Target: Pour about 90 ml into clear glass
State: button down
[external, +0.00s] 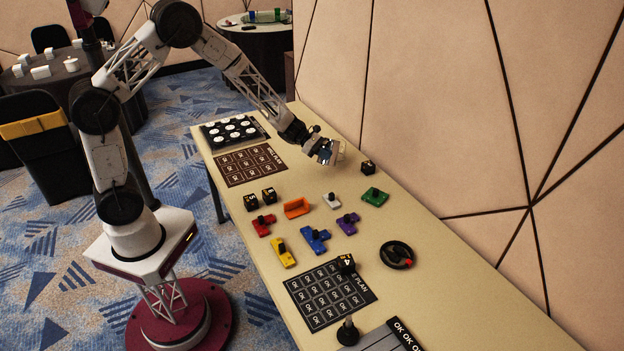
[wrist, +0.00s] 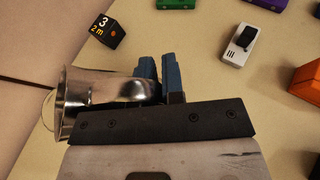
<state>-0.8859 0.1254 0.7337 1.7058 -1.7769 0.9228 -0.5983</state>
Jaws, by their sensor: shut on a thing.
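My gripper (external: 325,152) is above the table's far right part, near the wall. In the wrist view its blue fingers (wrist: 160,82) are shut on a shiny silvery vessel (wrist: 105,92). The vessel lies sideways across the picture, its wide end to the left. It shows in the external view as a small pale shape (external: 339,152) at the fingertips. A thin clear curved edge (wrist: 46,110) shows beside its wide end; I cannot tell whether this is the clear glass or part of the vessel. No liquid can be made out.
The panelled wall (external: 450,110) is close on the right.

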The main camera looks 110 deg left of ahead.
aim_at(330, 140)
jog(key=shift+w+a+r, duration=0.1)
jog(key=shift+a+r, duration=0.3)
jog(key=shift+r, duration=0.25)
jog(key=r+n, duration=0.1)
jog(key=a+r+h, duration=0.1)
jog(key=r+n+h, duration=0.1)
jog(key=shift+w+a+r+n, duration=0.15)
jog(key=shift+a+r+n, duration=0.1)
jog(key=shift+r+n, duration=0.05)
jog(key=shift+a+n+h, duration=0.3)
jog(key=shift+n+h, duration=0.1)
jog(key=shift+a+r, duration=0.1)
jog(key=shift+w+a+r+n+h, duration=0.1)
jog(key=shift+a+r+n+h, duration=0.2)
jog(key=shift+r+n+h, duration=0.1)
jog(key=shift+a+r, duration=0.2)
jog(key=shift+r, duration=0.05)
jog(key=shift+a+r+n, duration=0.1)
jog(key=shift+n, duration=0.2)
jog(key=shift+w+a+r+n+h+p, duration=0.2)
jog(key=shift+a+r+n+h+p, duration=0.15)
jog(key=shift+a+p, duration=0.25)
jog(key=shift+w+a+r+n+h+p, duration=0.15)
jog(key=shift+a+r+n+h+p, duration=0.15)
jog(key=shift+a, duration=0.45)
dwell(0.6)
jog(key=shift+r, duration=0.2)
dwell(0.3)
